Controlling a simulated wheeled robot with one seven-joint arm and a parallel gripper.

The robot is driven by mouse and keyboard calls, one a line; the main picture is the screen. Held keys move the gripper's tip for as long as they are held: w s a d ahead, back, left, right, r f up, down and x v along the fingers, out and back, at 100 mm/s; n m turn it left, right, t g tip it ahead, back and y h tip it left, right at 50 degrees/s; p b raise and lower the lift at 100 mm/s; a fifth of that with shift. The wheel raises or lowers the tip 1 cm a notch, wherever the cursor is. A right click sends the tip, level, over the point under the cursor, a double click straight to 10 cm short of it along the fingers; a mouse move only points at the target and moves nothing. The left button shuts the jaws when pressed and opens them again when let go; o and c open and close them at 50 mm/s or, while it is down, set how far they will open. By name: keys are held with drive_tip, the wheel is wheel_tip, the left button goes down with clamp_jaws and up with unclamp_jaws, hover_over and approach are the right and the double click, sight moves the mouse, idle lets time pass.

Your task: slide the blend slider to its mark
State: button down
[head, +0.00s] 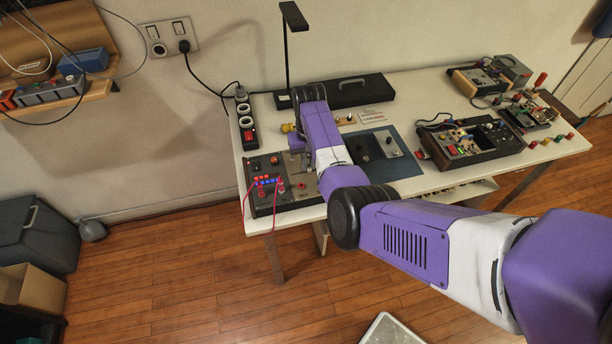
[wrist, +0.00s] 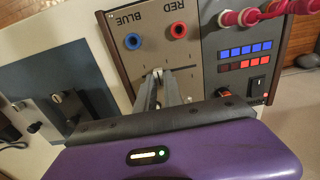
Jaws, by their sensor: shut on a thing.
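The device (head: 325,198) with the slider stands at the left front of the table. In the wrist view its tan panel (wrist: 205,80) appears upside down, with a blue socket (wrist: 132,41) and a red socket (wrist: 179,30) labelled BLUE and RED. A dark slider slot (wrist: 185,70) with small tick marks crosses the panel. My gripper (wrist: 160,82) is shut at the slot, on the small pale slider knob (wrist: 157,72), mostly hidden between the fingertips. I cannot tell which tick is its mark. In the head view my arm hides the slider.
Red plugs and leads (wrist: 250,15) rise from the device beside a panel of blue and red buttons (wrist: 245,50). A blue-grey mat (head: 408,165) with a small box lies to the right. A power strip (head: 244,115) and a thin lamp post (head: 287,60) stand behind.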

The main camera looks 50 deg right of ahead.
drive_tip(key=shift+s+d, duration=0.35)
drive_tip(key=shift+d, duration=0.2)
drive_tip(key=shift+s+d, duration=0.3)
drive_tip(key=shift+d, duration=0.2)
drive_tip(key=c, duration=1.4)
unclamp_jaws()
drive_tip(key=shift+c, duration=0.2)
wheel_tip(320, 180, up, 8)
drive_tip(key=shift+d+f, duration=0.1)
